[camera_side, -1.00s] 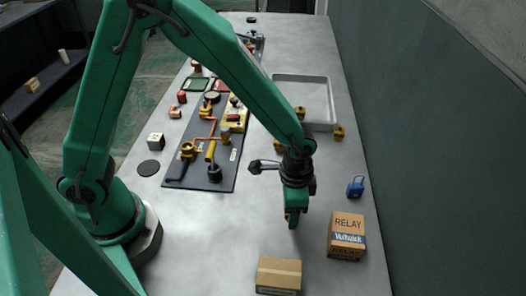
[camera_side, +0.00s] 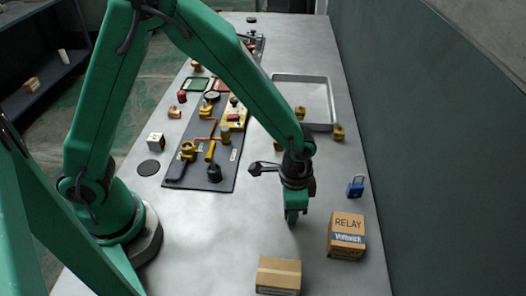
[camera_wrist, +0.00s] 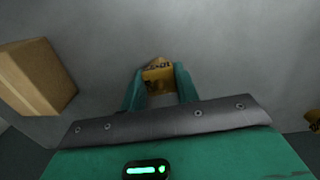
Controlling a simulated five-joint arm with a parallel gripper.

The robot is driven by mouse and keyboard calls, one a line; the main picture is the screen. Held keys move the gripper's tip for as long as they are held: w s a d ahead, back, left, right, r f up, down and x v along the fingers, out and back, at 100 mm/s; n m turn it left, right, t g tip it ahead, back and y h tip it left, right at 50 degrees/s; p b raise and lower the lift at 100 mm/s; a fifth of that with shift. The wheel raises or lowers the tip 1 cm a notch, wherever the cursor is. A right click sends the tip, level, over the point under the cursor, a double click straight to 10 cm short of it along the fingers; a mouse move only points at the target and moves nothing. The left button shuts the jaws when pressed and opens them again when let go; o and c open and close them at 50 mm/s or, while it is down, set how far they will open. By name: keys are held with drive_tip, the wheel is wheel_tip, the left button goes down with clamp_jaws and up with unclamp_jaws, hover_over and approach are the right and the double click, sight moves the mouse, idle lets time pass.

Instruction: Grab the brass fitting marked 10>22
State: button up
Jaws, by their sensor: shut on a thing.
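My gripper (camera_wrist: 160,82) is shut on a brass-yellow fitting (camera_wrist: 158,77), which sits between the two green fingers in the wrist view. The fitting has a dark marking on its upper face, too small and blurred to read for certain. In the side view my gripper (camera_side: 291,218) points down low over the bare table, left of the relay box, and its fingers hide the fitting. Other brass fittings lie near the tray: one (camera_side: 300,112) inside it, one (camera_side: 338,132) at its right front corner and one (camera_side: 278,146) partly hidden beside my wrist.
The relay box (camera_side: 346,237) stands close right of my gripper, with a blue padlock (camera_side: 355,186) behind it. A plain carton (camera_side: 278,275) lies in front. A dark board (camera_side: 226,180) with pipes and valves is at left; the grey tray (camera_side: 328,90) is farther back.

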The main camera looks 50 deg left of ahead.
drive_tip(key=shift+r, duration=0.15)
drive_tip(key=shift+r, duration=0.4)
wheel_tip(320, 180, up, 3)
drive_tip(key=s+d+r, duration=0.5)
drive_tip(key=s+r, duration=0.2)
drive_tip(key=s, duration=0.3)
drive_tip(key=shift+d, duration=0.35)
drive_tip(key=shift+s, duration=0.1)
